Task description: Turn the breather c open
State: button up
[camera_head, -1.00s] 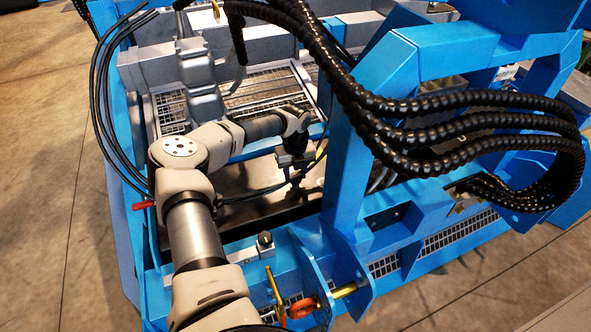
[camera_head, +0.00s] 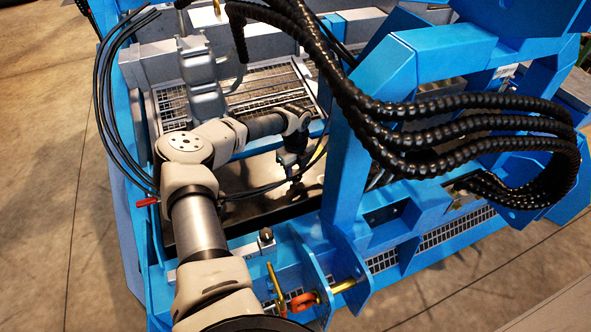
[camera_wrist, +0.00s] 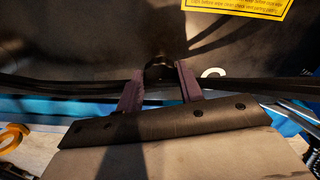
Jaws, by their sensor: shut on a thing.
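The breather c (camera_wrist: 159,70) is a small dark round knob on a black panel, seen at the middle of the wrist view. A white letter C (camera_wrist: 213,72) is printed just right of it, partly hidden by a finger. My gripper (camera_wrist: 160,82) has its two purple fingers on either side of the knob and is shut on it. In the head view my gripper (camera_head: 297,188) points down at the dark panel (camera_head: 245,208) inside the blue frame. The knob cannot be made out there.
A black hose (camera_wrist: 60,86) runs across the panel close to my fingers. A yellow label (camera_wrist: 245,5) is on the panel. Thick black hoses (camera_head: 450,110) loop over the right side. A blue post (camera_head: 345,180) stands right of my gripper. A red handle (camera_head: 146,202) is at the left.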

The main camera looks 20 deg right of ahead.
aim_at(295, 173)
jog(key=o, duration=1)
jog(key=shift+r, duration=0.15)
notch_tip(295, 173, up, 14)
jog(key=shift+f+b, duration=0.2)
jog(key=shift+b, duration=0.25)
